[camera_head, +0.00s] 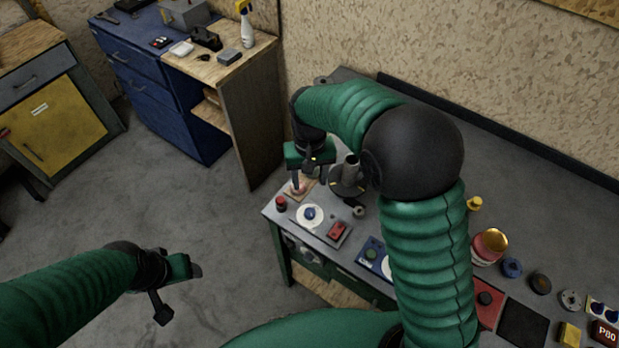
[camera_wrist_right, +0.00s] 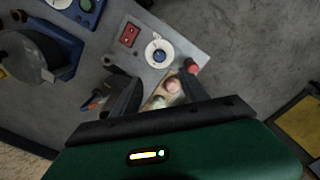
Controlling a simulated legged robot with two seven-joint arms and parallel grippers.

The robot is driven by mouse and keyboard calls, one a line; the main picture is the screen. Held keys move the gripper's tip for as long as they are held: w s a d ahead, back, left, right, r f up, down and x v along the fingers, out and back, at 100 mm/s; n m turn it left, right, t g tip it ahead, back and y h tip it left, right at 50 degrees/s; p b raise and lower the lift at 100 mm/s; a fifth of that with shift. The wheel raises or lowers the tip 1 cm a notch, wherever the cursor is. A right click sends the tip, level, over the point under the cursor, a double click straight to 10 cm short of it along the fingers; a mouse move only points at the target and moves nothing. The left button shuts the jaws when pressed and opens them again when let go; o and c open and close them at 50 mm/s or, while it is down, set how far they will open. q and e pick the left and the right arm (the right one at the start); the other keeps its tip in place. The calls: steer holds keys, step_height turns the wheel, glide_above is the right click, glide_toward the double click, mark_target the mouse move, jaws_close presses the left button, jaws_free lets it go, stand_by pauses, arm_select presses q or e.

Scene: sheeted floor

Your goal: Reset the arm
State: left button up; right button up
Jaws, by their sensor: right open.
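My right arm reaches over the grey workbench (camera_head: 268,212), and my right gripper (camera_head: 298,182) points down near the bench's left end. It is open in the right wrist view (camera_wrist_right: 157,100), with a small wooden board (camera_wrist_right: 160,97) holding round pinkish and pale pieces showing between and beyond its fingers. I cannot tell whether the fingers touch anything. My left gripper (camera_head: 178,290) hangs over bare floor at the lower left. Whether its jaws are open is not clear.
Near the right gripper are a blue knob on a white disc (camera_head: 310,214), a red switch (camera_head: 338,231), a red-topped button (camera_head: 281,203) and a dark stand (camera_head: 347,180). A blue cabinet (camera_head: 150,85) and a yellow-doored cabinet (camera_head: 50,125) stand at the left. Floor between is clear.

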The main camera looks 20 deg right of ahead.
steer(key=shift+r, duration=0.2)
stand_by(0.3)
steer(key=s+d+f+t, duration=0.1)
steer(key=s+d, duration=0.1)
steer(key=s, duration=0.5)
steer(key=s+d+f+n+t+b, duration=0.1)
steer(key=s+d, duration=0.2)
steer(key=s, duration=0.5)
steer(key=shift+f+t, duration=0.25)
steer(key=shift+t, duration=0.05)
